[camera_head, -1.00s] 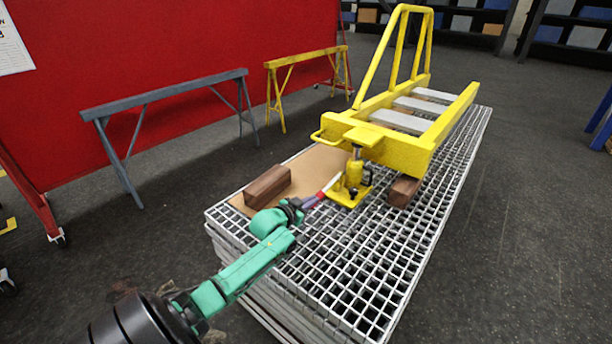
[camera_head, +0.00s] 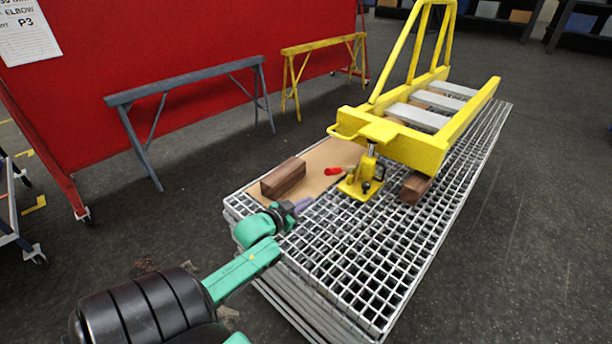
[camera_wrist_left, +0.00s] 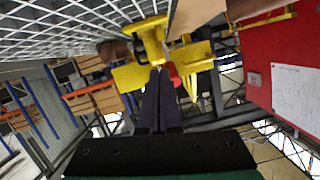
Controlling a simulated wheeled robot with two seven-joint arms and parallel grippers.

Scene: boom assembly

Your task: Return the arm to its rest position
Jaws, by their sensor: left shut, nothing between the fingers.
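My left arm comes in from the lower left in the head view, and its left gripper (camera_head: 301,206) is shut and empty just above the near left part of the grating. In the wrist view the two dark fingers (camera_wrist_left: 159,75) lie together. A yellow jack (camera_head: 361,180) stands upright beyond the gripper, under the near end of the yellow boom frame (camera_head: 412,150). The jack's red handle end (camera_head: 334,171) points towards the gripper, with a clear gap between them. The jack also shows in the wrist view (camera_wrist_left: 150,40). My right gripper is not in view.
The stack of metal gratings (camera_head: 345,282) bears a brown wooden block (camera_head: 284,178) on a cardboard sheet (camera_head: 318,167), close beyond the gripper. Another block (camera_head: 415,187) is by the boom. Grey (camera_head: 190,80) and yellow (camera_head: 322,48) trestles stand behind.

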